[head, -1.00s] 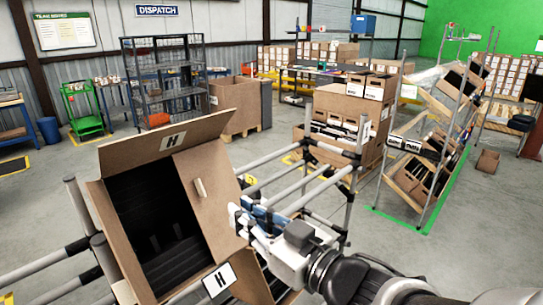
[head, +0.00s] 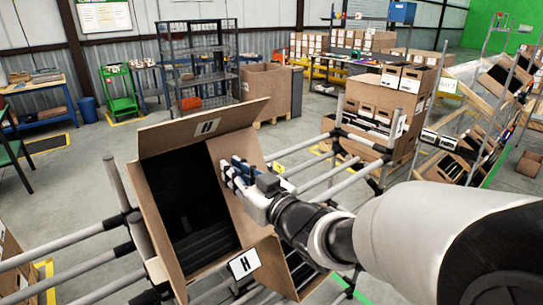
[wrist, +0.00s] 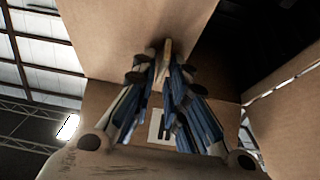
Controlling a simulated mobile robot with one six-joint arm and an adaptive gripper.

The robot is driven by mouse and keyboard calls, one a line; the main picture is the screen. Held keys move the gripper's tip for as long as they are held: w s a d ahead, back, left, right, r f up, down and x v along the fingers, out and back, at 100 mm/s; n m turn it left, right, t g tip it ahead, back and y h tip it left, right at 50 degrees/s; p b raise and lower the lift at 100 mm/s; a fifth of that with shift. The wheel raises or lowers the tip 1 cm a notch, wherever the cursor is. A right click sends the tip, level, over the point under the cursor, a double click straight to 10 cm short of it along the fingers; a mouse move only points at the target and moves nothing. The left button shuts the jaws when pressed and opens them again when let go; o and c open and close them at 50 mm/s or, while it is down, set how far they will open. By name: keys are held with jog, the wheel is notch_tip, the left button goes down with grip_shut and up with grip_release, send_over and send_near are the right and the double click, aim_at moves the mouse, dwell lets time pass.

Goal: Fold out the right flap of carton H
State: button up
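Carton H (head: 149,204) stands tilted on a pipe rack, its dark inside showing. Its back flap (head: 190,130), with an H label, stands up. Its front flap (head: 245,264), also labelled H, hangs outward. The right flap (head: 226,150) slants beside the opening and bears a small pale tab. My gripper (head: 232,167) is at this flap in the head view and hides the tab. In the wrist view the blue-grey fingers (wrist: 164,70) close in on both sides of the tab (wrist: 165,54) and seem to pinch it.
The rack's pipes (head: 75,238) run left and right of the carton. Stacked cartons (head: 375,118) stand behind on the right.

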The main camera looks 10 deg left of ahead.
grip_shut()
dwell(0.5)
jog(key=shift+r, duration=0.1)
